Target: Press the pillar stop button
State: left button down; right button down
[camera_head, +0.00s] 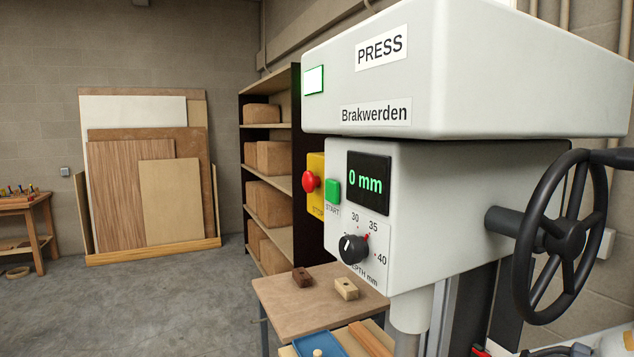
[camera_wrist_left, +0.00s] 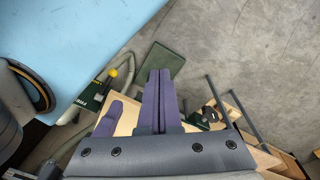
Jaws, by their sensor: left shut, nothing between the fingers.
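A red mushroom-shaped stop button (camera_head: 309,181) sits on a yellow plate (camera_head: 316,168) at the left side of the press head in the head view. The plate's lower label is small and partly cut off by the angle. My left gripper is out of the head view. In the left wrist view, its purple-grey fingers (camera_wrist_left: 158,82) are shut together with nothing between them. The stop button cannot be made out in the wrist view, so the distance to it is not clear. My right gripper is in neither view.
The green START button (camera_head: 333,191) is just right of the stop button, by the "0 mm" display (camera_head: 368,184) and black depth knob (camera_head: 352,249). A handwheel (camera_head: 560,236) juts out at right. A shelf (camera_head: 246,130) stands behind; a table (camera_head: 325,308) with two small blocks is below.

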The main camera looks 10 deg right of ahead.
pick_arm(q)
jog(key=w+d+r+m+t+h+p, duration=0.15)
jog(key=w+r+t, duration=0.45)
jog(key=w, duration=0.7)
jog(key=w+d+r+m+t+h, duration=0.15)
jog(key=w+r+t, duration=0.4)
jog(key=w, duration=0.75)
jog(key=w+a+r+m+t+h, duration=0.1)
jog(key=w+r+m+t+h, duration=0.1)
jog(key=r, duration=0.5)
jog(key=w+a+r+m+t+h+p, duration=0.1)
jog(key=w+r+m+t, duration=0.1)
jog(key=w+r, duration=0.3)
jog(key=w+a+r+m+t+h, duration=0.1)
jog(key=w+r+m+t+h, duration=0.1)
jog(key=r, duration=0.8)
jog(key=shift+w+a+r+m+t+h, duration=0.3)
jog(key=shift+w+m, duration=0.2)
jog(key=shift+w, duration=0.4)
